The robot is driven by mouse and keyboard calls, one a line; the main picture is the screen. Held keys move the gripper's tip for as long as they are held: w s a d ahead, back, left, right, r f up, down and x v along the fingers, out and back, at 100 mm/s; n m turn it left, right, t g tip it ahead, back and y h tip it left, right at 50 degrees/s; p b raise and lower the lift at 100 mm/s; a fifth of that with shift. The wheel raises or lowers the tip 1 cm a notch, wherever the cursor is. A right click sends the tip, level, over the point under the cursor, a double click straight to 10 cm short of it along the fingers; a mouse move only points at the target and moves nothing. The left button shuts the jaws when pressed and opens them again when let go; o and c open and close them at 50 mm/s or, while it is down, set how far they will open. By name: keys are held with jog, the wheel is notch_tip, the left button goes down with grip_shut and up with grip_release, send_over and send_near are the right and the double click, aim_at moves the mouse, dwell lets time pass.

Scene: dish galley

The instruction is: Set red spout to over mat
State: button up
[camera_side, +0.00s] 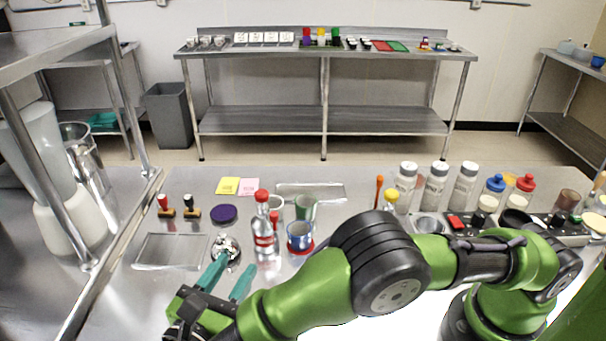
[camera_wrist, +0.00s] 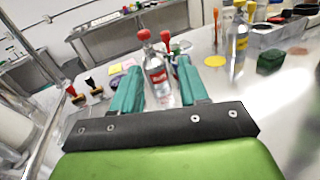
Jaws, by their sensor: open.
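A clear bottle with a red spout and red label (camera_side: 265,228) stands upright on the steel table; it also shows in the wrist view (camera_wrist: 158,75), between my fingers in the picture. My gripper (camera_side: 229,267) has teal fingers, spread open and empty, low in front and left of the bottle. It shows in the wrist view too (camera_wrist: 159,68). The fingers look apart from the bottle. Which thing is the mat is unclear: a clear flat sheet (camera_side: 168,252) lies at left, another (camera_side: 330,187) behind, and a purple disc (camera_side: 223,214) between them.
A shiny metal piece (camera_side: 226,243) sits close to my fingertips. A blue cup (camera_side: 300,235) on a red disc (camera_side: 304,250) and a green cup (camera_side: 306,206) stand right of the bottle. Stamps (camera_side: 191,209) stand at left. White bottles (camera_side: 437,186) line the right.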

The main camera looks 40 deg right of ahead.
aim_at(272, 218)
jog(key=shift+n+g, duration=0.3)
jog(key=x, duration=1.7)
jog(key=shift+s+d+r, duration=0.15)
jog(key=shift+s, duration=0.15)
grip_shut()
